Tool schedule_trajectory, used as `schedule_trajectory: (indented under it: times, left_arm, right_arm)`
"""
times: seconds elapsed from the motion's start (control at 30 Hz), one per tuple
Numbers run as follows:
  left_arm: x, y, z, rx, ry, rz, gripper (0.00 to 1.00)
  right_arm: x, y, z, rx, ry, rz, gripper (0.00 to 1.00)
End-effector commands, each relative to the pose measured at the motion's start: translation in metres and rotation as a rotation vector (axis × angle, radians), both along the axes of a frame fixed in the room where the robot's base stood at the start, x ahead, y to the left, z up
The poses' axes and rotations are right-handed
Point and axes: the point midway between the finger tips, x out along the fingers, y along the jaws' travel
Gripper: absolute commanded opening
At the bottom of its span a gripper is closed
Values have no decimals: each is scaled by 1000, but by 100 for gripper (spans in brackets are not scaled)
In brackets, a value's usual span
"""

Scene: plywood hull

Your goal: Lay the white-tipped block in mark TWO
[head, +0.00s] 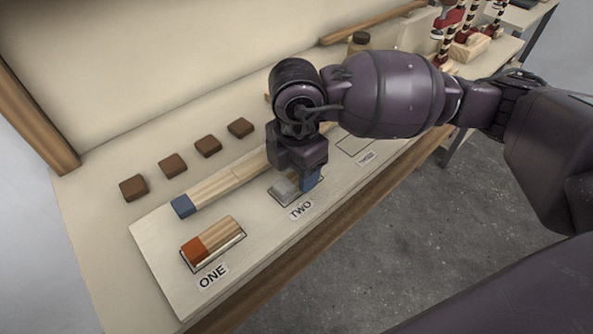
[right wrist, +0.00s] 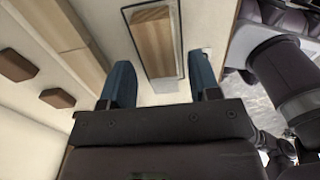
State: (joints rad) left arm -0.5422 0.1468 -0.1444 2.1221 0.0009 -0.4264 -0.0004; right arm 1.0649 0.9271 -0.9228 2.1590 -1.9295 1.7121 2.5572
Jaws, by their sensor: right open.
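The white-tipped block (head: 284,188) lies in mark TWO, with its pale end showing at the left and the rest hidden behind my right gripper in the head view. My right gripper (head: 310,180) is open over the block. In the right wrist view its two blue fingers (right wrist: 163,62) stand apart on either side, with gaps to the block. The label TWO (head: 300,209) is in front. My left gripper is out of view.
An orange-tipped block (head: 213,242) lies in mark ONE. A blue-tipped wooden piece (head: 210,190) lies along the back of the white board (head: 160,262). Mark THREE (head: 355,146) looks empty. Several brown squares (head: 172,165) sit behind; striped posts (head: 450,38) stand far right.

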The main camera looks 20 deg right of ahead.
Motion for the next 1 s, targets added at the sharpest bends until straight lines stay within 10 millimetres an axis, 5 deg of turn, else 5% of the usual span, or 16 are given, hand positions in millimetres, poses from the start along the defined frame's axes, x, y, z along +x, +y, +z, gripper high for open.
schedule_trajectory:
  times: [0.5,1.0]
  left_arm:
    - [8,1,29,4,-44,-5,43]
    - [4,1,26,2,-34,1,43]
  right_arm:
    - [1,0,97,0,-9,0,56]
    - [1,0,112,1,-3,0,56]
